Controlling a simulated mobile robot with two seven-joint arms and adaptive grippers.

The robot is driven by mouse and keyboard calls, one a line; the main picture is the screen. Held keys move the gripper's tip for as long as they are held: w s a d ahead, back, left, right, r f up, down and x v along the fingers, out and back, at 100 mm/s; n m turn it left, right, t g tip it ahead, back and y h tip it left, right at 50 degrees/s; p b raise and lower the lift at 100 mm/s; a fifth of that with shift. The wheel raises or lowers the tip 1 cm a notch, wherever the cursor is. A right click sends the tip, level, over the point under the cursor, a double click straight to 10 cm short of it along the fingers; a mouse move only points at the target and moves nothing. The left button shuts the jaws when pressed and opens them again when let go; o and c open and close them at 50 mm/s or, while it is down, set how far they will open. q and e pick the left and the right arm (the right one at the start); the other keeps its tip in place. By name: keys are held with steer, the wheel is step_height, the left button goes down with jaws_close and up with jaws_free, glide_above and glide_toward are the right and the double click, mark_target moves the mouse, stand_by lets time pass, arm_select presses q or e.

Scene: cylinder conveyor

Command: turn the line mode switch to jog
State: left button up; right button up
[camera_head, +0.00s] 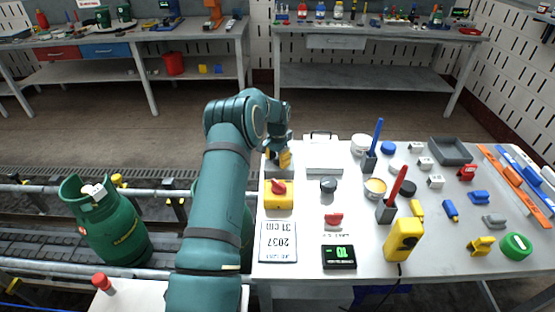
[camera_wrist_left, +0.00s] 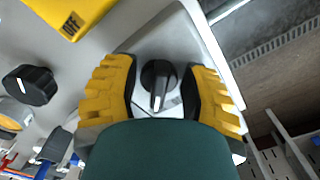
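A dark rotary knob (camera_wrist_left: 158,86) with a light pointer bar sits on a pale plate (camera_wrist_left: 178,42) in the left wrist view. The open yellow fingers of my left gripper (camera_wrist_left: 160,92) stand on either side of it, with small gaps. In the head view my left gripper (camera_head: 284,158) is low at the table's far left corner and hides this knob. Another black knob (camera_wrist_left: 30,85) is left of the fingers; a dark knob also shows on the table in the head view (camera_head: 328,185). No readable mode labels show. My right gripper is out of view.
A yellow box with a red knob (camera_head: 278,194) stands just in front of my gripper. The white table (camera_head: 300,275) holds a card, a green display (camera_head: 339,257), holders, tools and a grey tray (camera_head: 450,151).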

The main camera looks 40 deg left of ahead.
mark_target(277, 158)
arm_select(q)
step_height(277, 158, up, 12)
stand_by(0.7)
steer(key=shift+r, duration=0.1)
stand_by(0.3)
